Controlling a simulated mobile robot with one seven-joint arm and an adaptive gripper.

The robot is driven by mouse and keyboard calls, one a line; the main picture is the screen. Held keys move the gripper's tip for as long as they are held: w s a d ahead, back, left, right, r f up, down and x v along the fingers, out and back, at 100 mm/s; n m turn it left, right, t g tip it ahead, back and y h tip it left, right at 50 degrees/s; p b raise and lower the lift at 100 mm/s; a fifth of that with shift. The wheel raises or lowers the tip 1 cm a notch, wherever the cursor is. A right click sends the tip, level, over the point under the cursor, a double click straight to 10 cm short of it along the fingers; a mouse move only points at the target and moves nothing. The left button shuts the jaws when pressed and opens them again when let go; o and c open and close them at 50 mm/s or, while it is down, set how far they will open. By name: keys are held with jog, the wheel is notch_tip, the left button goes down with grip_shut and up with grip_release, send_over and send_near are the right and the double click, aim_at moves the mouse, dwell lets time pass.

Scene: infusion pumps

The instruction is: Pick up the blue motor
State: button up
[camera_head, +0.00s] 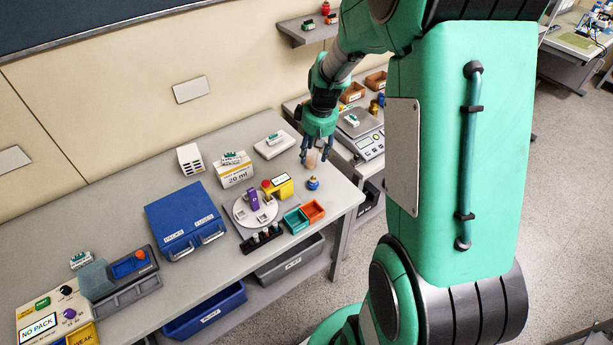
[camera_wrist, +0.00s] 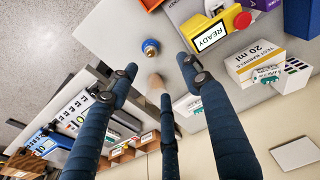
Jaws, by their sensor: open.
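The blue motor (camera_head: 313,184), a small round blue piece with a gold top, stands upright on the table near its right end. It also shows in the wrist view (camera_wrist: 151,49), above the fingertips in the picture. My gripper (camera_head: 317,151) is open over the table, behind the motor and apart from it. In the wrist view its blue fingers (camera_wrist: 158,82) are spread. A small tan piece (camera_head: 311,162) shows between or below the fingers; I cannot tell whether it touches them. It also shows in the wrist view (camera_wrist: 155,86).
A yellow READY box (camera_head: 279,187) and a round grey plate (camera_head: 242,211) are left of the motor. Green (camera_head: 296,221) and orange (camera_head: 314,210) bins are in front. A scale (camera_head: 368,145) stands on the neighbouring bench. The table's right edge is close to the motor.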

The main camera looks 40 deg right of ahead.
jog(key=d+f, duration=0.2)
jog(key=f, duration=0.1)
jog(key=shift+w+d, duration=0.2)
jog(key=shift+f, duration=0.1)
jog(key=b, duration=0.1)
send_near(313, 177)
jog(key=shift+w+a+f, duration=0.1)
jog(key=shift+w+f, duration=0.1)
jog(key=shift+f, duration=1.05)
jog(key=shift+w+a+f, duration=0.1)
jog(key=shift+w+f, duration=0.05)
jog(key=shift+f, duration=1.05)
jog(key=shift+w+d+f+b, duration=0.15)
jog(key=shift+f+b, duration=0.1)
jog(key=shift+f, duration=0.6)
jog(key=shift+w+a+f+b, duration=0.1)
jog(key=shift+w+f+b, duration=0.1)
jog(key=shift+f, duration=0.7)
jog(key=shift+w+d+f+b, duration=0.1)
jog(key=shift+f+b, duration=0.15)
jog(key=shift+f, duration=0.6)
jog(key=shift+c, duration=0.2)
grip_shut()
